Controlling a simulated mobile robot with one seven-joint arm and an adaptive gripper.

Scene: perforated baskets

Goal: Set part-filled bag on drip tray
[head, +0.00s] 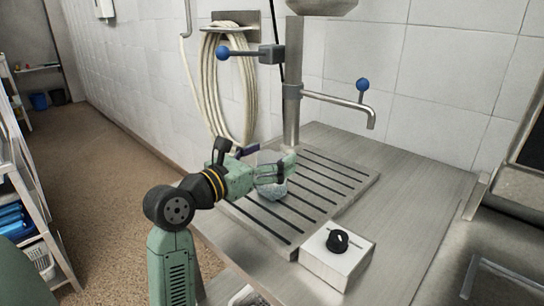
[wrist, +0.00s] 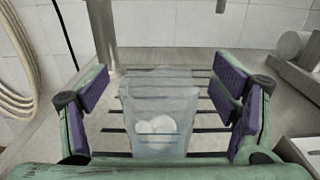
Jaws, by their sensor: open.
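The part-filled bag (wrist: 160,107) is translucent and pale blue, with whitish round contents low inside. In the wrist view it stands upright on the slatted drip tray (wrist: 115,118), between the open fingers of my gripper (wrist: 168,100). Clear gaps show between the bag and both purple finger pads. In the head view the bag (head: 271,190) is partly hidden behind my gripper (head: 282,168), over the left part of the drip tray (head: 335,173). The gripper is level and points right, towards the post.
A steel post with a blue-knobbed lever and spout (head: 340,100) rises behind the tray. A white box with a black knob (head: 337,253) stands at the tray's front corner. A coiled hose (head: 230,85) hangs on the wall. The counter right of the tray is clear.

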